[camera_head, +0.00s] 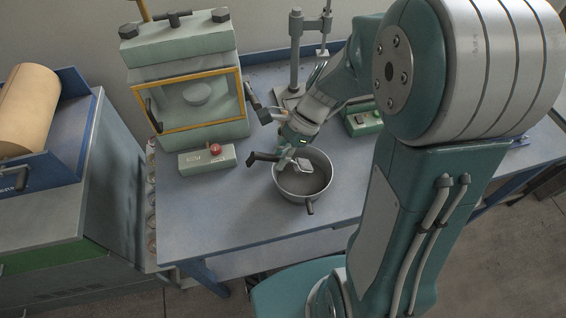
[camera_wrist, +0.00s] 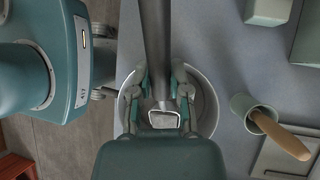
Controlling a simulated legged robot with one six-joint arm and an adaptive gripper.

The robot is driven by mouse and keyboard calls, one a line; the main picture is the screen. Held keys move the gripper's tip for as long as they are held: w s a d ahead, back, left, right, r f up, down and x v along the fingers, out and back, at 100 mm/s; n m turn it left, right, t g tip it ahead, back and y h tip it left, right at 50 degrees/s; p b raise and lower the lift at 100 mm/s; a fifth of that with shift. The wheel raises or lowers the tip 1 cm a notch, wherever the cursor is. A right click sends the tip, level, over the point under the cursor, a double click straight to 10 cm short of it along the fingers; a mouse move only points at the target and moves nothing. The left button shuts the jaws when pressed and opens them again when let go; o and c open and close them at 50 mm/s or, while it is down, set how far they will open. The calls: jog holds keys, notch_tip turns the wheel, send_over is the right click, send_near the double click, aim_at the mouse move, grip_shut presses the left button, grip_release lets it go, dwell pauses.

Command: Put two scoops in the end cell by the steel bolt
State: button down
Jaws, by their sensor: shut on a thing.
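My gripper (camera_head: 292,153) is shut on a scoop and is over the far-left side of a round metal pot (camera_head: 318,190). The scoop's dark handle (camera_head: 262,157) points left past the fingers, and its small metal head (camera_head: 303,164) is over or inside the pot. In the wrist view my gripper (camera_wrist: 164,92) has the dark handle running up the middle, with the scoop head (camera_wrist: 165,119) in front of the grey pot (camera_wrist: 207,101). I cannot tell how full the scoop is. I cannot make out the cells or the steel bolt.
A press with a yellow-framed window (camera_head: 190,103) and a red-button box (camera_head: 208,158) stand left of the pot. The front bench top (camera_head: 225,205) is clear.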

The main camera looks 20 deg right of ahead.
aim_at(270, 155)
jog(key=shift+a+r+h, duration=0.35)
jog(key=shift+r+h, duration=0.2)
jog(key=shift+h, duration=0.25)
jog(key=h, duration=0.1)
jog(key=a+r+h, duration=0.1)
jog(key=h, duration=0.1)
jog(key=shift+s+a+r+t+h, duration=0.1)
jog(key=shift+a+t+h, duration=0.2)
jog(key=shift+d, duration=0.1)
